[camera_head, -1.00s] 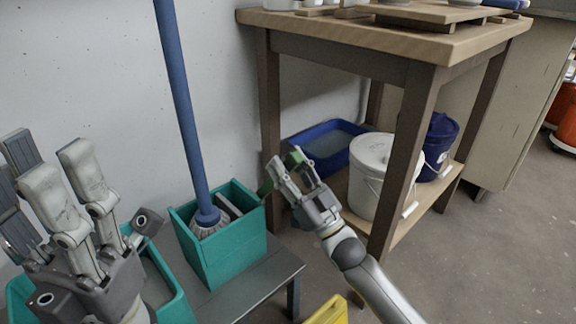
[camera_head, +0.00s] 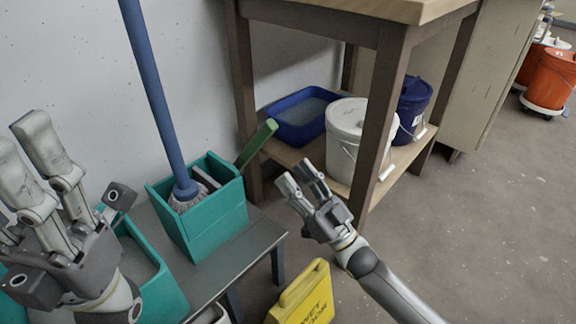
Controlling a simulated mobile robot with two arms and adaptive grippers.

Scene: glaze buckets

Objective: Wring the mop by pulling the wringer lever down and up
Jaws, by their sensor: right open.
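The mop (camera_head: 151,84) has a blue handle and stands tilted, its head in a teal wringer bucket (camera_head: 210,224) on a low grey bench. The green wringer lever (camera_head: 257,143) sticks up and to the right from the bucket's right side. My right gripper (camera_head: 298,176) is open and empty, to the right of the bucket and apart from the lever. My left gripper (camera_head: 30,150) is at the left edge, large and close to the camera. Its fingers look spread and nothing shows between them. The mop head is partly hidden inside the bucket.
A wooden table (camera_head: 390,40) stands behind my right gripper. Its lower shelf bears a blue tray (camera_head: 300,113), a white bucket (camera_head: 348,135) and a dark blue bucket (camera_head: 412,105). A yellow wet floor sign (camera_head: 303,297) stands in front.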

